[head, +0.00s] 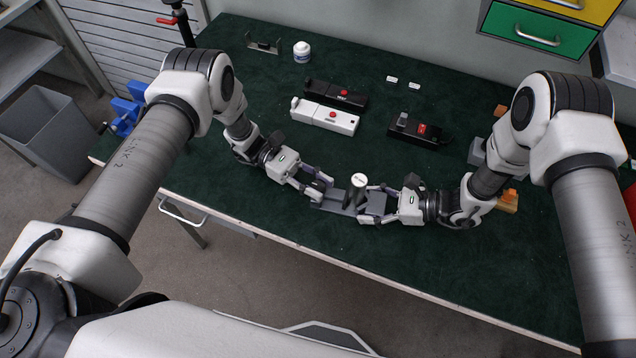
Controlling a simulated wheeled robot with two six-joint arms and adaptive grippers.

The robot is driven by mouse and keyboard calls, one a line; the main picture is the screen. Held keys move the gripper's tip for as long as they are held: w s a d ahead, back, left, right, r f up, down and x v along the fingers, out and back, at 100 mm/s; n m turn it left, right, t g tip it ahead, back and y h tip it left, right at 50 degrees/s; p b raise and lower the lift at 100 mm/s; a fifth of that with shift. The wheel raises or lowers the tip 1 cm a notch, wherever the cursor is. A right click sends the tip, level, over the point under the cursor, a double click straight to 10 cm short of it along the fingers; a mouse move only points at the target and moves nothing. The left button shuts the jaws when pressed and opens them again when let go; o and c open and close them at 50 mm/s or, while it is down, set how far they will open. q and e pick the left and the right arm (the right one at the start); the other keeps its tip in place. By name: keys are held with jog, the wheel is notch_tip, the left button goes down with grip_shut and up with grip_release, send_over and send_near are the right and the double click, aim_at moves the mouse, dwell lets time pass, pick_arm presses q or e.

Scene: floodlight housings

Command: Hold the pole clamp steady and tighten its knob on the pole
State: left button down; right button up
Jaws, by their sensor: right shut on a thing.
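A short dark pole (355,192) with a pale round top stands upright on a flat grey base (335,207) near the table's front edge. A small grey part, which looks like the pole clamp (376,203), is at the pole's right side. My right gripper (364,204) comes in from the right and is shut on it, with its fingertips close to the pole. My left gripper (323,189) is to the left of the pole, low over the base, with its fingers spread apart. The knob is too small to make out, and the fingers partly hide the clamp.
Behind the grippers lie a white housing (325,117), a black housing (336,94) and a black box with a red switch (420,130). A white jar (302,52) and a metal bracket (263,43) stand at the back.

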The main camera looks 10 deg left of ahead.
aim_at(319, 185)
pick_arm(q)
jog(key=shift+m+g+y, duration=1)
jog(key=shift+m+g, duration=0.2)
jog(key=shift+g, duration=0.4)
jog(key=shift+m+g+y, duration=1)
jog(key=shift+m+g, duration=0.2)
jog(key=shift+g, duration=0.4)
jog(key=c, duration=0.8)
grip_release()
jog(key=shift+o, duration=0.2)
notch_tip(319, 185, up, 10)
